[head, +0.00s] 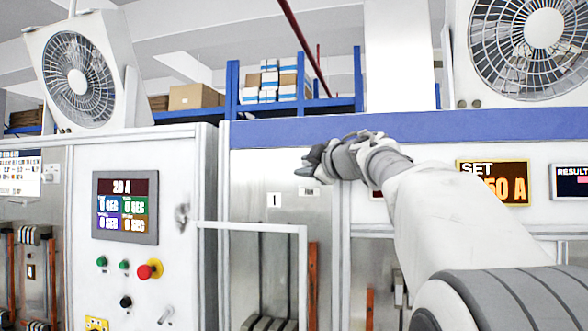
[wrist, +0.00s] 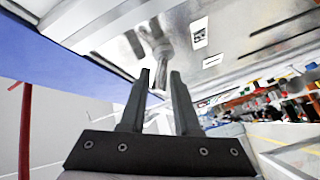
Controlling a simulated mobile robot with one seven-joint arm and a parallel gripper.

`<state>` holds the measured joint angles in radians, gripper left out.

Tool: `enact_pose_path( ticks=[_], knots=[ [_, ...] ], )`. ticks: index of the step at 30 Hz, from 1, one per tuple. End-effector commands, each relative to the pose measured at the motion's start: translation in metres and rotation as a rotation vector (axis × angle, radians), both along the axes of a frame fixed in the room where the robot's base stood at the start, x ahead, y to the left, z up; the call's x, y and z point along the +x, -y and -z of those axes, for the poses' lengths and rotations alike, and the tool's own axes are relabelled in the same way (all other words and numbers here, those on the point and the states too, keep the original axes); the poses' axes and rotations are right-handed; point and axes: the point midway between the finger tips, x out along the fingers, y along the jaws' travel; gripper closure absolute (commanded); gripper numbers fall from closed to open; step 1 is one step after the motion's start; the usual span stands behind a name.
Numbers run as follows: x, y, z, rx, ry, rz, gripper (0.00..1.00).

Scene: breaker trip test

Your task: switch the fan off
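A white box fan (head: 78,78) with a round grille stands tilted on top of the left cabinet. A second white box fan (head: 540,38) stands at the upper right, cut off by the frame edge. Small dark knobs (head: 66,130) show at the left fan's base. I cannot tell which of them is the switch, or whether either fan turns.
The left cabinet has a display (head: 125,207), a red knob (head: 150,269) and small buttons. A metal latch (head: 183,217) sticks out from its edge; a pale rail frame (head: 252,226) stands beside it. Boxes (head: 193,96) lie on shelves behind. A SET display (head: 491,183) is at right.

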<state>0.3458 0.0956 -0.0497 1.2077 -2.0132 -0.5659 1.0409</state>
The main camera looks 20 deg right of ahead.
Motion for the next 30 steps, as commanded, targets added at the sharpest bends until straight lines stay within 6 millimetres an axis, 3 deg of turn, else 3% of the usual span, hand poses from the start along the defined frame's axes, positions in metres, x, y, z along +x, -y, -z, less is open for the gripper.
enact_pose_path(
  ticks=[11,17,30],
  knots=[
    [-0.0005,-0.0001,-0.0005,0.0,0.001,0.001,0.69],
    [-0.0004,-0.0003,-0.0003,0.0,0.0,0.0,1.0],
    [-0.0005,-0.0004,0.003,-0.01,0.015,0.0,1.0]
  ],
)
